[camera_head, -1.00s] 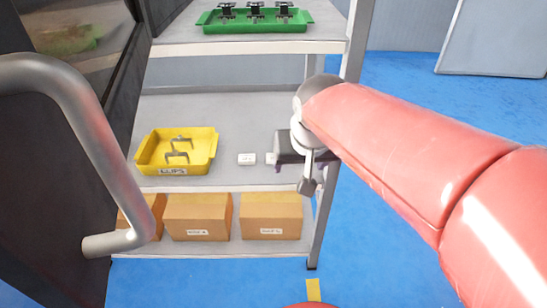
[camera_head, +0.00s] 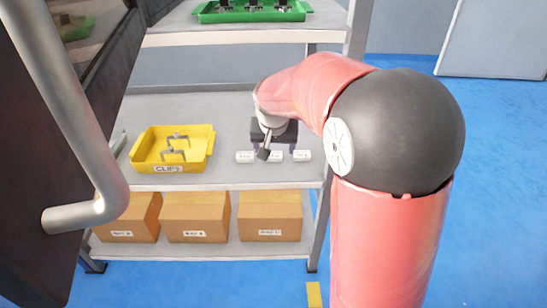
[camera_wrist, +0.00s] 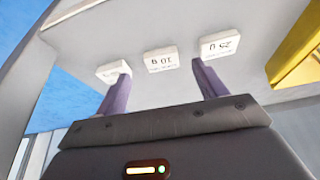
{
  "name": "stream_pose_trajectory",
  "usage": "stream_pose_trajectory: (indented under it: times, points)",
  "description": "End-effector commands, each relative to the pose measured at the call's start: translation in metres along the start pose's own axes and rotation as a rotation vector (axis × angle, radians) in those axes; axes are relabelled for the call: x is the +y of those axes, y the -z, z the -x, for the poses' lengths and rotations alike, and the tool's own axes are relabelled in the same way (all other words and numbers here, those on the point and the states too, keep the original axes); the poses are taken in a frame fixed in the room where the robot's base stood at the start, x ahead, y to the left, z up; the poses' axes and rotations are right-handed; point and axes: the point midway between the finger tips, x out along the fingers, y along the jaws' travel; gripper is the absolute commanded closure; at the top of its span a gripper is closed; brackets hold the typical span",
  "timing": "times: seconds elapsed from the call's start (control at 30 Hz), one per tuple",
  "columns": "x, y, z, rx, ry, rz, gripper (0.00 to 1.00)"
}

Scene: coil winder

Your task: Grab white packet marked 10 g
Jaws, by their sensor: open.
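The white packet marked 10 g (camera_wrist: 160,61) is the middle one of three on the grey middle shelf. Its print appears upside down in the wrist view.
A packet marked 25 g (camera_wrist: 220,43) and another white packet (camera_wrist: 113,72), its mark unreadable, flank the 10 g one closely. A yellow clips tray (camera_head: 147,158) stands left. The upper shelf (camera_head: 240,37) holds a green tray (camera_head: 205,15). Cardboard boxes (camera_head: 195,213) stand below.

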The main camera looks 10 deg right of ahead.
Motion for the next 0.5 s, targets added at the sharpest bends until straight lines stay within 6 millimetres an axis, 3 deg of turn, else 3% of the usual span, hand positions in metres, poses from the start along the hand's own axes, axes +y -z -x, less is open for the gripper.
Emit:
stream_pose_trajectory:
  times: [0.2,0.5]
  points:
    - [-0.003,0.000,-0.031,-0.002,-0.001,0.000,0.29]
    - [-0.003,0.001,-0.035,0.000,0.000,0.000,0.29]
